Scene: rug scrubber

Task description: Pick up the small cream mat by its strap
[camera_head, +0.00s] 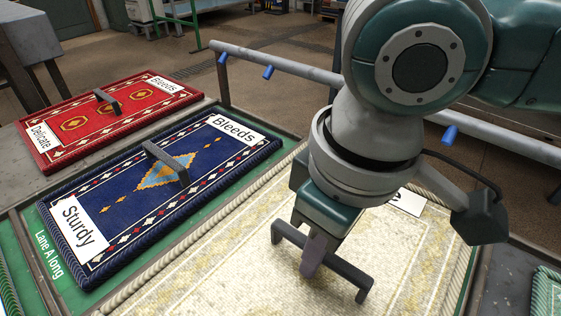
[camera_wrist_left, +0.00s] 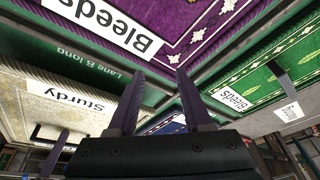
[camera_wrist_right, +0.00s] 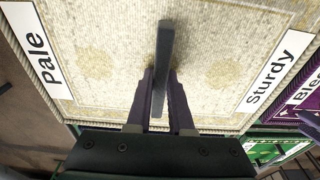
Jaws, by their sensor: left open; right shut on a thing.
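The cream mat (camera_head: 205,271) lies under my right gripper in the head view, with a pale patterned face and a rope-like edge. The right wrist view shows its labels "Pale" and "Sturdy". Its dark strap (camera_head: 345,272) stands above its middle. My right gripper (camera_head: 313,262) is shut on the strap, which runs between the fingers in the right wrist view (camera_wrist_right: 163,50). I cannot tell whether the mat is clear of the surface below. My left gripper (camera_wrist_left: 157,75) is open and empty, seen only in its wrist view.
A blue mat (camera_head: 120,225) labelled "Sturdy" and "Bleeds" lies left of the cream mat. A red mat (camera_head: 125,117) lies beyond it. A grey rail (camera_head: 285,63) with blue pegs runs behind. The left wrist view shows purple (camera_wrist_left: 200,25) and green (camera_wrist_left: 262,85) mats.

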